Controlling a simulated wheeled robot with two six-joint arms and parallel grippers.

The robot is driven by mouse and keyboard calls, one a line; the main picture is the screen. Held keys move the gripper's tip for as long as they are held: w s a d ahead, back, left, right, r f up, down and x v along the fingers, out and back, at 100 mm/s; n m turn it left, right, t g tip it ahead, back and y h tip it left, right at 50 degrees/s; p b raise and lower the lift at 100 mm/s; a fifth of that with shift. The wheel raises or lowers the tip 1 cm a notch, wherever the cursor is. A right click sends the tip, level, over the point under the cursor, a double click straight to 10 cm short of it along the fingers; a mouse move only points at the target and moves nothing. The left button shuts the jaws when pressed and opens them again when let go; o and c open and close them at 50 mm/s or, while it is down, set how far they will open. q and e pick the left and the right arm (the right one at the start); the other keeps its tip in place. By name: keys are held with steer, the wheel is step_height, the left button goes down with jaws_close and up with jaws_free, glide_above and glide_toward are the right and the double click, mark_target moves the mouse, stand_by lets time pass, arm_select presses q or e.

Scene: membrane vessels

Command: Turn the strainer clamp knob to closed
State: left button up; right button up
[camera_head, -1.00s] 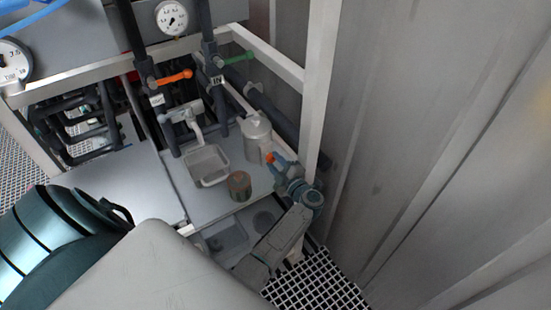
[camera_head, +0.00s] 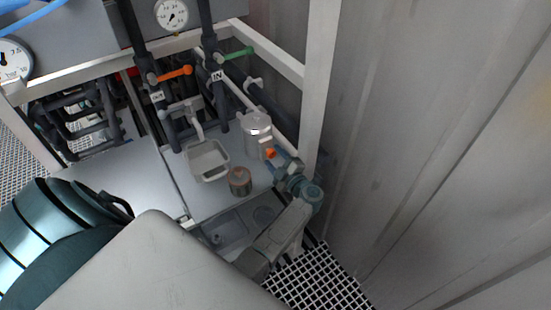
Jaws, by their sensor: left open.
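The strainer appears to be the pale grey metal canister (camera_head: 256,131) standing on the bench at the foot of the frame post. A small orange piece, likely its clamp knob (camera_head: 270,153), shows at the canister's lower right side. My left gripper (camera_head: 274,158) is open, with its bluish fingers right at the orange piece, from the lower right. Whether the fingers touch the knob or stand around it I cannot tell; they hide part of it. The knob's turn position is too small to read. My right gripper is not in view.
A white tray (camera_head: 208,178) and a brown tin (camera_head: 240,181) stand left of the gripper. Pipes with an orange handle (camera_head: 175,72) and a green handle (camera_head: 238,53) rise behind. A white frame post (camera_head: 318,90) and a grey corrugated wall (camera_head: 430,150) stand close on the right.

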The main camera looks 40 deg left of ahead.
arm_select(q)
steer(key=p+v, duration=0.1)
steer(key=v, duration=0.9)
steer(key=shift+s+d, duration=0.15)
steer(key=shift+d, duration=0.25)
steer(key=shift+f, duration=0.1)
steer(key=s+d+f+m+t+h+b, duration=0.15)
steer(key=s+f+m+h, duration=0.35)
steer(key=f, duration=0.5)
steer(key=s+d+f+m+t+h, duration=0.1)
steer(key=s+f+m+t+h, duration=0.2)
steer(key=f+m, duration=0.55)
steer(key=s+d+f+m+t+h+b, duration=0.15)
steer(key=s+f+m+h, duration=0.35)
steer(key=f, duration=0.7)
steer(key=s+a+f+m+g+h, duration=0.1)
steer(key=s+f+m+g+h, duration=0.3)
steer(key=s+f, duration=0.9)
steer(key=s+a+f+m+g, duration=0.1)
steer(key=s+a+f+g, duration=0.1)
steer(key=s, duration=0.9)
steer(key=s+a+f+m+g+y, duration=0.1)
steer(key=s+a+f+g, duration=0.2)
steer(key=s, duration=0.7)
steer(key=g+b, duration=0.1)
steer(key=g, duration=0.1)
steer(key=shift+s+a+f+g, duration=0.2)
steer(key=shift+s+a+g, duration=0.15)
steer(key=shift+s+g, duration=0.05)
